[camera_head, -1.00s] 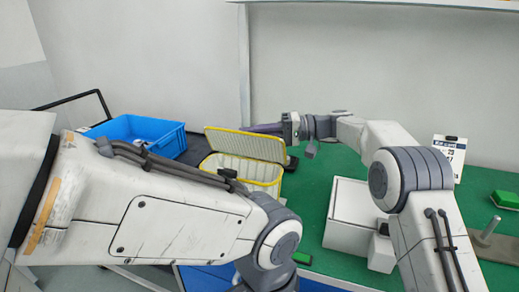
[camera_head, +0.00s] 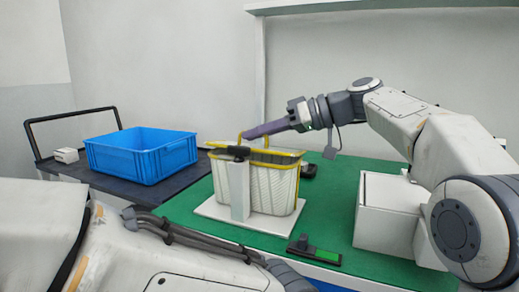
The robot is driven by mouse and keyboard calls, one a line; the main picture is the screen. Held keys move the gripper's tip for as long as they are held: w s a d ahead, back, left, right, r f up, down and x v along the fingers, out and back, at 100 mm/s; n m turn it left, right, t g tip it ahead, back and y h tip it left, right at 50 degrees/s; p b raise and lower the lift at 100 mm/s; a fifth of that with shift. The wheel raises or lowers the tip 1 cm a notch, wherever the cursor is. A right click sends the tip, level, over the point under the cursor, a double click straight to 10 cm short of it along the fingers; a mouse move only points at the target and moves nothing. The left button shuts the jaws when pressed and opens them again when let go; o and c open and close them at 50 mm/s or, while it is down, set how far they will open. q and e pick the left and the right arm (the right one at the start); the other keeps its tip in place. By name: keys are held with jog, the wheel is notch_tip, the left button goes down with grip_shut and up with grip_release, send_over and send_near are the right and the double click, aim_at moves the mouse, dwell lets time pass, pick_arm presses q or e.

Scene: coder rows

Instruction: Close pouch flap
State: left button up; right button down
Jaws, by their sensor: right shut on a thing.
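The pouch (camera_head: 272,190) is a pale, ribbed, open-topped container with a yellow rim. It stands upright on a white base plate (camera_head: 235,220) on the green table. A grey upright with a dark top stands against its front. A yellow-edged flap (camera_head: 240,141) shows at the top, seen nearly edge-on, so its exact angle is hard to tell. My right gripper (camera_head: 251,133) has purple fingers and is shut on the flap's edge just above the pouch; the fingertips partly hide the contact. My left arm crosses the lower left, with its gripper out of view.
A blue crate (camera_head: 143,155) sits on a dark cart at the left, with a small white box (camera_head: 66,155) beside it. A white box (camera_head: 384,212) stands at the right under my right arm. A small green-and-black item (camera_head: 314,252) lies in front of the pouch.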

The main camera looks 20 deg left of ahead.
pick_arm(q)
jog(key=shift+f+b, duration=1.65)
jog(key=shift+f, duration=0.55)
pick_arm(e)
jog(key=shift+s+f+n+t, duration=0.45)
jog(key=shift+f+n+t, duration=0.2)
jog(key=shift+n, duration=0.25)
jog(key=c, duration=0.9)
grip_release()
jog(key=shift+c, duration=0.2)
jog(key=shift+r, duration=0.1)
pick_arm(q)
jog(key=shift+r+p, duration=0.95)
pick_arm(e)
jog(key=v, duration=1)
jog(key=shift+d+r, duration=0.1)
jog(key=shift+d, duration=0.05)
